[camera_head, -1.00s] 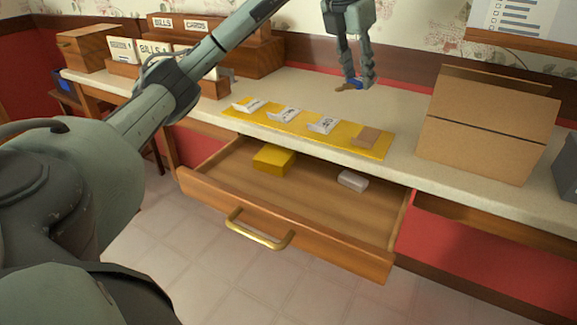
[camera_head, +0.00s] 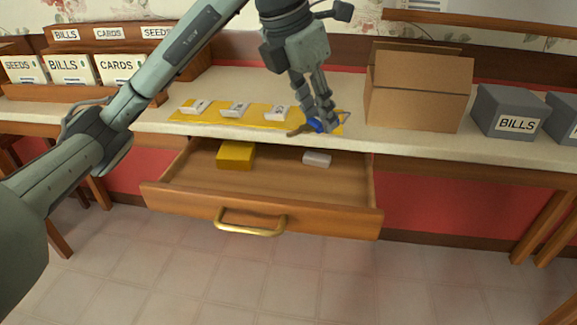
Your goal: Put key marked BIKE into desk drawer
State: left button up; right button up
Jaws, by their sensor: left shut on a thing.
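My left gripper (camera_head: 321,124) is shut on a small key with a blue part (camera_head: 314,125) and a brown tag-like end (camera_head: 297,131). Any marking on it is too small to read. The gripper is over the right end of the yellow mat (camera_head: 255,113), near the desk's front edge. The desk drawer (camera_head: 275,190) is pulled open below it. Inside it lie a yellow box (camera_head: 236,155) at the back left and a small white block (camera_head: 317,159) at the back right. My right gripper is not in view.
Several white label holders, one of them here (camera_head: 235,109), stand on the yellow mat. A cardboard box (camera_head: 418,93) and a grey BILLS box (camera_head: 507,112) stand to the right. The drawer's front and middle floor are clear.

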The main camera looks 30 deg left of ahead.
pick_arm(q)
send_near(332, 180)
jog(key=f, duration=0.1)
jog(key=s+f, duration=0.1)
jog(key=f, duration=0.2)
jog(key=shift+s+a+f+b, duration=0.1)
jog(key=shift+s+a+b, duration=0.1)
jog(key=shift+a+b, duration=0.1)
jog(key=shift+w+d, duration=0.1)
jog(key=shift+w, duration=0.1)
jog(key=shift+w+d+p, duration=0.2)
jog(key=shift+w+d, duration=0.15)
jog(key=shift+w, duration=0.25)
jog(key=shift+w+d+p, duration=0.15)
jog(key=shift+w+d, duration=0.25)
jog(key=shift+w, duration=0.25)
jog(key=shift+w+d+f, duration=0.15)
jog(key=shift+w+f, duration=0.2)
jog(key=shift+f, duration=0.25)
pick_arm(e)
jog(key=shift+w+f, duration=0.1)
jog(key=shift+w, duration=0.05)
pick_arm(q)
jog(key=shift+f, duration=0.2)
jog(key=o, duration=1.1)
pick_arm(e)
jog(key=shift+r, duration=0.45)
